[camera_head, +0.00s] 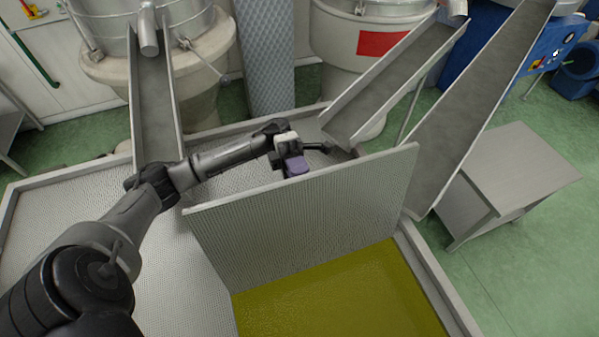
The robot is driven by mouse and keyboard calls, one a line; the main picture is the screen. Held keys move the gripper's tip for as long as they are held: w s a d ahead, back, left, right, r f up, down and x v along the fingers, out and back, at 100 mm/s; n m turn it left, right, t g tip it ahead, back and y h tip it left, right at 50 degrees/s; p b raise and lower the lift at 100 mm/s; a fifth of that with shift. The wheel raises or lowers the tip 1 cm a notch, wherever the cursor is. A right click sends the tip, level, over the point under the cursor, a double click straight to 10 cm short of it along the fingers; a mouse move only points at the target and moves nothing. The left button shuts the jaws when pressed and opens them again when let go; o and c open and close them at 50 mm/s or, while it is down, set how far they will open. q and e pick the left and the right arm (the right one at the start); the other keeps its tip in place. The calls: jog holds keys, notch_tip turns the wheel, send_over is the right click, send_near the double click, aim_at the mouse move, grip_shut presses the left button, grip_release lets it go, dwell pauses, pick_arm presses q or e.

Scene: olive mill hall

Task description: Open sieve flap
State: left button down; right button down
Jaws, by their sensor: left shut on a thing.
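The sieve flap (310,215) is a perforated grey metal panel. It stands raised and steeply tilted over an opening in the sieve deck (90,240). Yellow-green oil (340,295) shows in the opening on the near side of the flap. My left gripper (297,168) is behind the flap's top edge, near the middle, with a purple block at its end. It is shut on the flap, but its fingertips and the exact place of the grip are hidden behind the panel. My right gripper is not in view.
Metal chutes (155,100), (395,80), (475,115) slope down to the deck's far and right sides. A grey metal table (525,165) stands at the right. Round mill vessels (200,50), (350,35) stand behind. Green floor (545,250) is clear at the lower right.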

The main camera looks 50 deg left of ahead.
pick_arm(q)
jog(key=shift+f, duration=0.25)
jog(key=c, duration=1.5)
grip_release()
jog(key=shift+d, duration=0.1)
jog(key=o, duration=0.3)
jog(key=shift+o, duration=0.2)
jog(key=b+v, duration=0.3)
jog(key=v, duration=0.4)
jog(key=shift+a, duration=0.25)
jog(key=shift+w, duration=0.1)
